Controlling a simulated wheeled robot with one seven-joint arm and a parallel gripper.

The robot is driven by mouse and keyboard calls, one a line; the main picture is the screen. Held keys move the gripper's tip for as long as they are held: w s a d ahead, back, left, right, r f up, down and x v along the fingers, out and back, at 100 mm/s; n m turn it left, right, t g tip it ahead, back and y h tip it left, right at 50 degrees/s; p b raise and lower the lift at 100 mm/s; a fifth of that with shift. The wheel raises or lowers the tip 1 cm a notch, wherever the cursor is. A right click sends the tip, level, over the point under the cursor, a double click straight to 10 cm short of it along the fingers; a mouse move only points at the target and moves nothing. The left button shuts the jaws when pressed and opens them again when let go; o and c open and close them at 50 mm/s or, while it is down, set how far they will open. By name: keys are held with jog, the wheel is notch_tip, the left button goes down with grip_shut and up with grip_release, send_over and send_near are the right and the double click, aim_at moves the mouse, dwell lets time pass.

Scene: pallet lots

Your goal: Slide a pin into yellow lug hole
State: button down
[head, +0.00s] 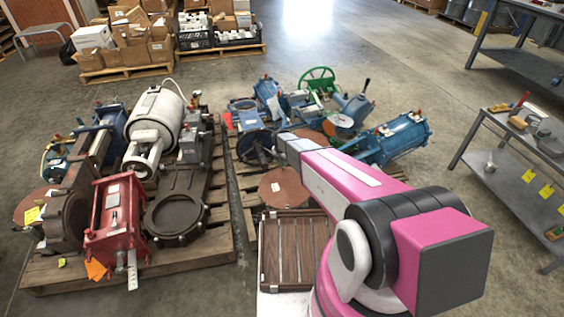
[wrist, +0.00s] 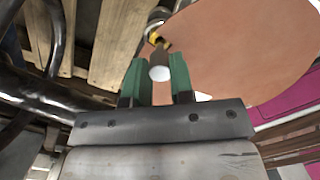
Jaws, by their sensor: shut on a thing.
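In the wrist view my gripper (wrist: 156,72) has two green fingers shut on a pin (wrist: 159,72). The pin's pale round end faces the camera, and its darker shaft points away between the fingers. A small yellow lug (wrist: 153,37) shows just beyond the pin's far end, close to it and partly covered by it. I cannot tell whether the pin's tip is in the hole, which is hidden. In the head view my gripper is at the far end of my pink arm, above the right pallet, too small to read; pin and lug cannot be made out there.
A reddish-brown round plate (wrist: 235,50) fills the wrist view's upper right. A dark curved pipe (wrist: 55,45) is at its left, beside pallet boards (wrist: 118,40). The head view shows blue valves (head: 400,138) on the right pallet and a red actuator (head: 115,215) on the left pallet.

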jog(key=shift+d+f, duration=0.1)
jog(key=shift+f, duration=1.15)
jog(key=c, duration=0.9)
grip_release()
jog(key=r, duration=1)
jog(key=shift+s+a+r, duration=0.15)
jog(key=shift+a+r, duration=0.2)
jog(key=shift+r, duration=0.05)
